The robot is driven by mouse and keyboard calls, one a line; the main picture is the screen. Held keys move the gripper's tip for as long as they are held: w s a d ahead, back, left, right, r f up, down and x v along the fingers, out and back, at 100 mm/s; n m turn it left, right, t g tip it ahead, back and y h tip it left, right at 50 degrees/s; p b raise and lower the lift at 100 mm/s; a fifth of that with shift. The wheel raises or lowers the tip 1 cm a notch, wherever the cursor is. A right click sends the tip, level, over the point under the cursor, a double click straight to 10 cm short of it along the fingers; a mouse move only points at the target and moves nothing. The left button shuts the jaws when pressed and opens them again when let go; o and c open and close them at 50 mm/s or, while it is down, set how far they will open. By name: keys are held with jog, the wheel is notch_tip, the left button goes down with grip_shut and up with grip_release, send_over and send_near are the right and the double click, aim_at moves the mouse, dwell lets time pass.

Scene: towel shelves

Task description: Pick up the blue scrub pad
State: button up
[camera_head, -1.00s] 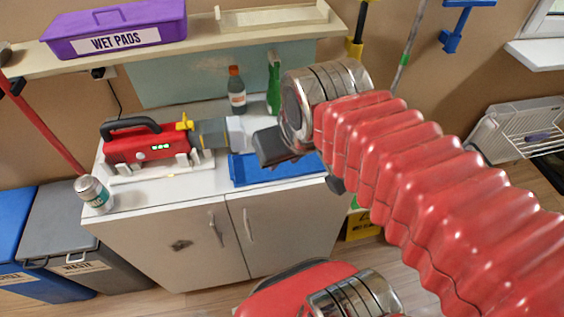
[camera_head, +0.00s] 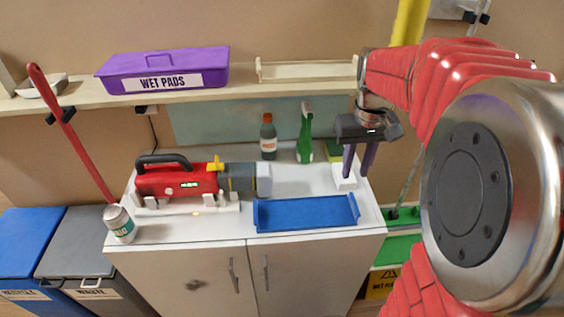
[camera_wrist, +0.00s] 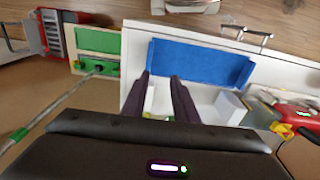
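I cannot make out a separate blue scrub pad in either view. A green-and-yellow sponge-like item (camera_head: 333,150) stands at the back right of the white counter, and part of a green and yellow thing shows low between my fingers in the wrist view. A small white block or holder (camera_head: 345,184) stands on the counter by my fingertips. My gripper (camera_head: 356,174) points down over the counter's right end, its two dark purple fingers apart with a gap between them. In the wrist view my gripper (camera_wrist: 161,77) shows nothing clearly held; whether the fingertips touch the holder is unclear.
A blue tray (camera_head: 305,226) lies at the counter's front. A purple WET PADS box (camera_head: 160,70) sits on the shelf above.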

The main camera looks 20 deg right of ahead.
jog(key=d, duration=0.1)
jog(key=d+f, duration=0.1)
jog(key=d, duration=0.1)
jog(key=shift+w+f+g, duration=0.3)
jog(key=shift+w, duration=0.1)
send_over(354, 203)
jog(key=shift+f, duration=4.3)
jog(key=shift+f, duration=2.6)
jog(key=shift+c, duration=0.2)
grip_shut()
